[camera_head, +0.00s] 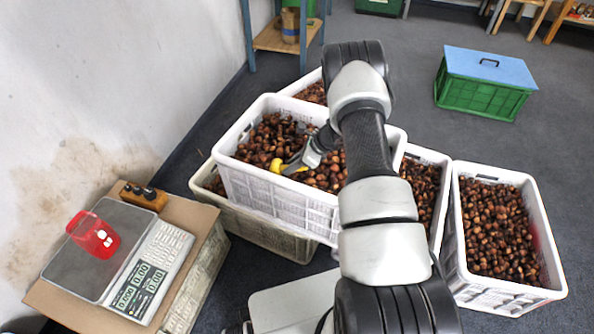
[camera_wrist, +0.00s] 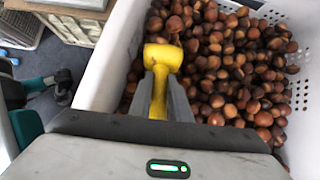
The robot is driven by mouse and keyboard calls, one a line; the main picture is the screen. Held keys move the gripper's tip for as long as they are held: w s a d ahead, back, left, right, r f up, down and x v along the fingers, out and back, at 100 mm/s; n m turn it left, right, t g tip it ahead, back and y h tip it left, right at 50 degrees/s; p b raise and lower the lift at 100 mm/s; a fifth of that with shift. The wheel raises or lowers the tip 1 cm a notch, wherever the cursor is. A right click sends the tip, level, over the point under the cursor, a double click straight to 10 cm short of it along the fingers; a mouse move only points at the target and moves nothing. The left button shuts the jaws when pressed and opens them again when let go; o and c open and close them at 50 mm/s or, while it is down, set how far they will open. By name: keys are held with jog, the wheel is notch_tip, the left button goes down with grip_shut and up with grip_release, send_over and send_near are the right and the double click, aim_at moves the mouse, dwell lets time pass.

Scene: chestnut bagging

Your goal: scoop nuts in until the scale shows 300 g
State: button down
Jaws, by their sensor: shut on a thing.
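My gripper (camera_head: 308,157) is shut on the handle of a yellow scoop (camera_head: 279,166) inside the upper white crate (camera_head: 285,196) of chestnuts (camera_head: 265,140). In the wrist view the scoop (camera_wrist: 162,58) points away between my fingers (camera_wrist: 165,98), its head at the nuts near the crate's left wall; whether it holds nuts I cannot tell. A red bag (camera_head: 95,235) with white marks stands on the pan of the scale (camera_head: 60,268) at the lower left; its inside is not clear. The scale's display (camera_head: 140,285) shows small digits that look mostly like zeros.
The scale rests on a cardboard box (camera_head: 60,305) by the wall, with a small wooden block with dark knobs (camera_head: 143,196) behind it. More chestnut crates (camera_head: 510,296) stand to the right and below. A green crate with a blue lid (camera_head: 487,68) stands on open floor.

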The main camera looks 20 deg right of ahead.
jog(key=shift+w+a+f+t+y+b, duration=0.3)
jog(key=shift+a+f+y+b, duration=0.15)
jog(key=shift+b, duration=0.45)
jog(key=shift+s+d+r+t+y+b, duration=0.15)
jog(key=shift+d+r+t+y+b, duration=0.15)
jog(key=shift+r+y+b, duration=0.15)
jog(key=shift+s+d+r+t+y+b, duration=0.1)
jog(key=shift+d+r+t+y+b, duration=0.1)
jog(key=shift+r+t+y+b, duration=0.2)
jog(key=shift+y, duration=0.3)
jog(key=r+p, duration=0.1)
jog(key=r, duration=0.1)
jog(key=r+p, duration=0.1)
jog(key=r, duration=0.2)
jog(key=shift+s+d+r, duration=0.2)
jog(key=shift+r, duration=0.05)
jog(key=shift+s+d+r+p, duration=0.15)
jog(key=shift+r+p, duration=0.25)
jog(key=shift+r, duration=0.3)
jog(key=shift+s+d+r+p, duration=0.1)
jog(key=shift+r+p, duration=0.25)
jog(key=shift+r, duration=0.35)
